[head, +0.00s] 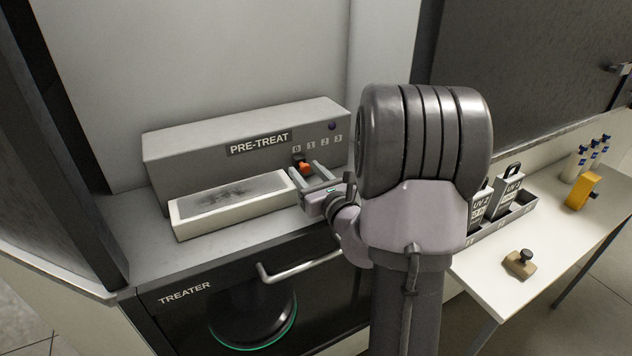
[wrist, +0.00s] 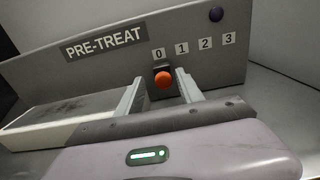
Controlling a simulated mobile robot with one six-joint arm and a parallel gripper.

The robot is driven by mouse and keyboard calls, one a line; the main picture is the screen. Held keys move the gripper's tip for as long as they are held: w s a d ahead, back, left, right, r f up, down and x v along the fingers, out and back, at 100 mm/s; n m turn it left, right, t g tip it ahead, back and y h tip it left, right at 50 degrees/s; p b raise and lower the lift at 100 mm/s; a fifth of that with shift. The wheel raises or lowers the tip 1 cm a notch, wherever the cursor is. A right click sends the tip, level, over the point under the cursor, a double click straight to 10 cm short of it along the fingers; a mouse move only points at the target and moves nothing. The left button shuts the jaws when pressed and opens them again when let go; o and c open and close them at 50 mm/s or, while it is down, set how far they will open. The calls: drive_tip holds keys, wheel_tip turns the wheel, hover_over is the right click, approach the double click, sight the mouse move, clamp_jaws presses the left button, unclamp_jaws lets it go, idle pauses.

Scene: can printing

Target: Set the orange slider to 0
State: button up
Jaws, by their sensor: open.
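The orange slider (head: 305,168) sits on the front of the grey PRE-TREAT box (head: 180,155). In the wrist view the orange slider knob (wrist: 163,79) is directly below the label 0 (wrist: 158,54), at the left end of the row of labels 0 to 3. My gripper (head: 306,172) is open in front of the box. In the wrist view its two fingers (wrist: 159,82) stand one on each side of the knob; I cannot tell whether either touches it. Part of the slot to the right is hidden by the right finger.
A white tray (head: 182,232) with a dark-stained top lies left of my gripper, close to its left finger. A purple button (wrist: 216,14) is at the box's upper right. A door handle (head: 300,266) is below the counter edge. A side table (head: 500,292) with cartridges stands right.

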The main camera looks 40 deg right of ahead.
drive_tip(key=v, duration=0.7)
drive_tip(key=b, duration=0.2)
drive_tip(key=shift+s+f+b, duration=0.35)
drive_tip(key=shift+b, duration=0.05)
drive_tip(key=b, duration=0.1)
drive_tip(key=s+b, duration=0.1)
drive_tip(key=b, duration=0.1)
drive_tip(key=s+b, duration=0.1)
drive_tip(key=shift+s+a+r+b, duration=0.1)
drive_tip(key=shift+a+r+b, duration=0.25)
drive_tip(key=shift+r+b, duration=0.05)
